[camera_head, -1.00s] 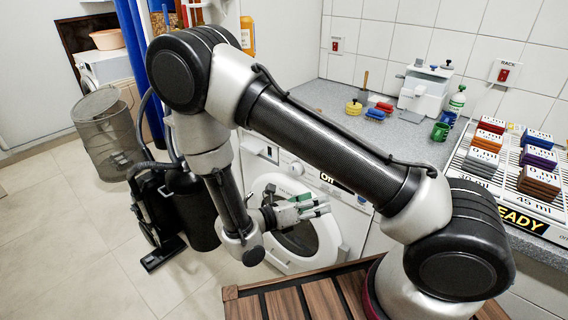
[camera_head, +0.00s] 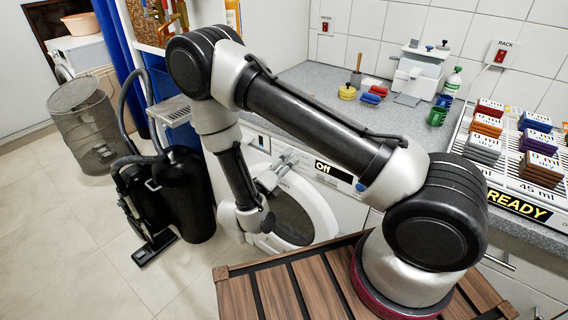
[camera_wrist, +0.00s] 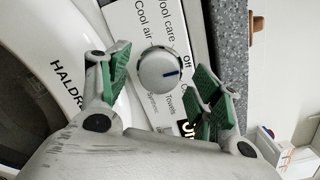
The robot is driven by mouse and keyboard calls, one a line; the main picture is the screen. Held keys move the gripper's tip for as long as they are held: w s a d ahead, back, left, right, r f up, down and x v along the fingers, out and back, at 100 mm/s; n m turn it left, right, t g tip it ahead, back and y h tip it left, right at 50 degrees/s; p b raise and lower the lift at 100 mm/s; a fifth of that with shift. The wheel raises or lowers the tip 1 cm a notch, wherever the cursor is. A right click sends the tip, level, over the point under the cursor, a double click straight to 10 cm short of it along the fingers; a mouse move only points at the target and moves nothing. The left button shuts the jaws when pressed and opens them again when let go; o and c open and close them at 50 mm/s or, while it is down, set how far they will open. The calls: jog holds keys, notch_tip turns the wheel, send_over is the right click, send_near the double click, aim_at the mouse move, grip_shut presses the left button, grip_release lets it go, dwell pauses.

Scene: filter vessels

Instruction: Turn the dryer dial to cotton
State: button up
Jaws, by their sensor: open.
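The dryer dial (camera_wrist: 158,70) is a round, pale knob with a dark blue mark pointing right in the wrist view. Printed labels around it include Wool care, Cool air, Off, Towels and Synthetic. One label starting with C is partly hidden by a finger. My gripper (camera_wrist: 162,76) is open, its green-padded fingers on either side of the dial; I cannot tell whether they touch it. In the head view my gripper (camera_head: 283,162) is at the front panel of the white dryer (camera_head: 330,215), and I cannot make out the dial there. The dryer display (camera_head: 336,172) reads Off.
The round dryer door (camera_head: 305,205) lies below the panel. A grey worktop (camera_head: 330,95) above carries small coloured items and a white machine (camera_head: 420,75). A black vacuum cleaner (camera_head: 185,195) stands left. Open floor lies at front left.

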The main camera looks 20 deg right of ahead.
jog(key=shift+w+d, duration=0.25)
jog(key=shift+d, duration=0.05)
jog(key=c, duration=1)
jog(key=shift+c, duration=0.2)
jog(key=shift+m, duration=0.3)
jog(key=m, duration=0.3)
jog(key=shift+m, duration=0.3)
jog(key=shift+m+h, duration=0.4)
jog(key=shift+m, duration=2)
